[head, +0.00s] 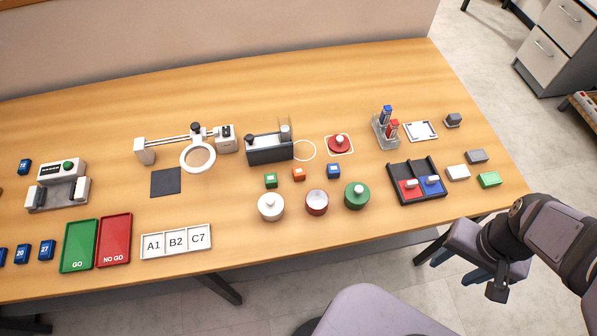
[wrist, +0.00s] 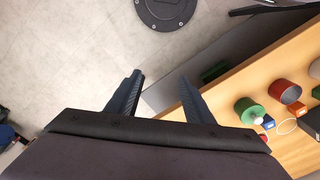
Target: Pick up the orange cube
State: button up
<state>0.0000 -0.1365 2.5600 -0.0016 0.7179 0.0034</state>
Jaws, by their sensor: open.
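The orange cube (head: 298,174) sits on the wooden table, between a green cube (head: 271,181) on its left and a blue cube (head: 334,171) on its right. It also shows in the wrist view (wrist: 296,108) near the right edge, partly hidden beyond the red cylinder. My gripper (head: 462,268) is off the table's front right edge, far to the right of the cube and nearer the camera. In the wrist view, my gripper's (wrist: 158,92) two fingers are apart with nothing between them, above the floor.
White, red (head: 317,203) and green (head: 357,196) knobbed cylinders stand just in front of the cubes. A black tray (head: 401,170) with red and blue pieces lies to the right. A dark boxy device (head: 270,150) stands behind. A grey chair (head: 385,312) is at the front.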

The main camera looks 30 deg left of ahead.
aim_at(299, 172)
jog(key=shift+w, duration=0.1)
jog(key=w+a+f+n+t+y+p, duration=0.2)
jog(key=w+a+n+t, duration=0.3)
jog(key=w+a, duration=0.65)
jog(key=s+a+n+y, duration=0.1)
jog(key=a, duration=0.4)
jog(key=s+a+n+y, duration=0.1)
jog(key=a, duration=0.3)
jog(key=s+a+f+n+y, duration=0.1)
jog(key=a, duration=0.4)
jog(key=shift+a+n+y, duration=0.3)
jog(key=shift+a+y, duration=0.05)
jog(key=shift+y, duration=0.05)
jog(key=s+a+f+y+b, duration=0.1)
jog(key=a, duration=0.2)
jog(key=s+a+f+n+t+y+b, duration=0.1)
jog(key=s+a+f+y, duration=0.1)
jog(key=a, duration=0.2)
jog(key=s+a+f+n+y+b, duration=0.1)
jog(key=a, duration=0.3)
jog(key=shift+s+f+t, duration=0.15)
jog(key=shift+f+t, duration=0.1)
jog(key=shift+t, duration=0.05)
jog(key=shift+s+a+n+t+y, duration=0.25)
jog(key=shift+a+n+t+y, duration=0.05)
jog(key=shift+a+y, duration=0.1)
jog(key=shift+p+x, duration=0.5)
jog(key=shift+x, duration=1.95)
